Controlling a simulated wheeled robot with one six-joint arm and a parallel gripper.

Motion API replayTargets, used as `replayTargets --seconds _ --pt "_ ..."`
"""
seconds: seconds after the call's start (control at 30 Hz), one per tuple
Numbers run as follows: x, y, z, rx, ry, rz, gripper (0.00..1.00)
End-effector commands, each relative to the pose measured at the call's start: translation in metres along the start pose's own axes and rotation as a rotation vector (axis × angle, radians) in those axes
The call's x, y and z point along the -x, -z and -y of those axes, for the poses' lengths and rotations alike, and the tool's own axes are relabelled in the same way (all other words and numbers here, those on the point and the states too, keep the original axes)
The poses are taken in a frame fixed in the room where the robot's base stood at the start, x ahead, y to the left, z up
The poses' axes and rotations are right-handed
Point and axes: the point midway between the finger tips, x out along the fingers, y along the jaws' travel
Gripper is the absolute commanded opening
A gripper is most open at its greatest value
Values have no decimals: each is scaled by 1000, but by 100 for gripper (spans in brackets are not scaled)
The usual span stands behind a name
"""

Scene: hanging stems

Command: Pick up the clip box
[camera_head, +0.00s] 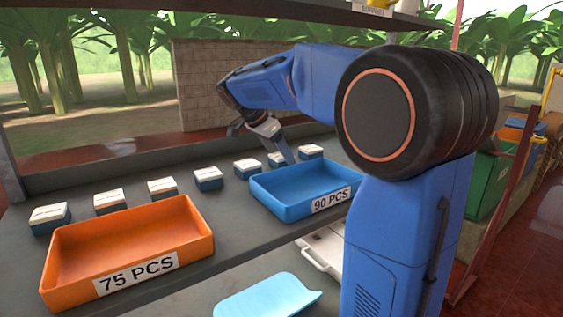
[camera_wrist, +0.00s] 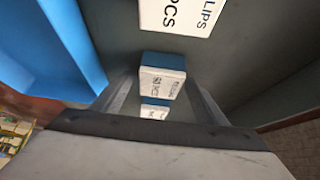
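Small clip boxes with white printed tops and dark blue sides stand in a row on the grey table in the head view. One clip box (camera_head: 277,158) is at my gripper (camera_head: 266,138), partly hidden by a finger. In the wrist view, a white-and-blue box (camera_wrist: 161,76) shows between the two fingers of my gripper (camera_wrist: 162,86), with gaps on both sides. Another white-and-blue box (camera_wrist: 154,108) shows nearer the palm, partly hidden. My fingers are apart, and I see no grip on either box.
A blue tray (camera_head: 278,207) marked 90 PCS stands just in front of the row. An orange tray (camera_head: 190,250) marked 75 PCS is at left. A printed white panel (camera_wrist: 180,14) is cut off in the wrist view. A light-blue sheet (camera_head: 268,299) lies below.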

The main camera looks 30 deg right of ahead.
Motion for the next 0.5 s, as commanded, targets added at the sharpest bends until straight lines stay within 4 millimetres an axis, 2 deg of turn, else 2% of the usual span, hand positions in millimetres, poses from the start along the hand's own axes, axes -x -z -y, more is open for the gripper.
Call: replayTargets --seconds 0.03,0.17,0.5 --pt "0 0 0 0 0 0 55" --pt "0 0 0 0 0 0 24" --pt "3 2 0 -1 1 0 23"
